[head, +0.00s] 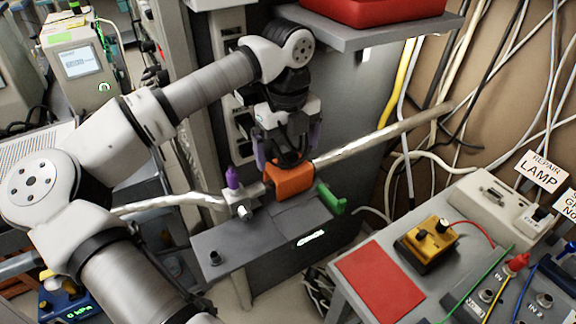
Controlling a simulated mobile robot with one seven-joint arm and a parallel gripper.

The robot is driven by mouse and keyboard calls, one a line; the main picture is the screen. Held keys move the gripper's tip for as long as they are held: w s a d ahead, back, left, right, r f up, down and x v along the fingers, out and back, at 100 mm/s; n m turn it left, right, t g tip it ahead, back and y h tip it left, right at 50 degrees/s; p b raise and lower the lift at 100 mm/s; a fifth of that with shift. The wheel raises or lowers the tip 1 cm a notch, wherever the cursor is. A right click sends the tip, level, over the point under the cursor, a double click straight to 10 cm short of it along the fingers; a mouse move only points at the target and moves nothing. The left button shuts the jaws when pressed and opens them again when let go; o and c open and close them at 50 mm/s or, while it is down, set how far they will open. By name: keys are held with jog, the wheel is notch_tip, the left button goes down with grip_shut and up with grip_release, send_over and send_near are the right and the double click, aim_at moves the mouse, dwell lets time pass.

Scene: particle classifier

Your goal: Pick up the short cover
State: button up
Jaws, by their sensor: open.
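An orange block-like piece (290,182) sits around the shiny metal pipe, above a grey box (265,238). It may be the short cover; I cannot tell for sure. My gripper (287,152) points down just above the orange piece, with its purple-tipped fingers spread apart. Nothing shows held between them. The gripper's dark body hides part of the pipe and the top of the orange piece, so I cannot tell whether they touch.
The metal pipe (385,136) runs up to the right wall. A purple knob (232,177) and a green handle (331,199) flank the orange piece. A grey shelf with a red case (375,10) overhangs at upper right. A bench with a red mat (381,281) stands at lower right.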

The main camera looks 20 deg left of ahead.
aim_at(288, 171)
jog(key=shift+w+f, duration=0.1)
jog(key=shift+f, duration=1.3)
jog(key=c, duration=1)
jog(key=shift+o, duration=0.2)
jog(key=shift+r, duration=0.2)
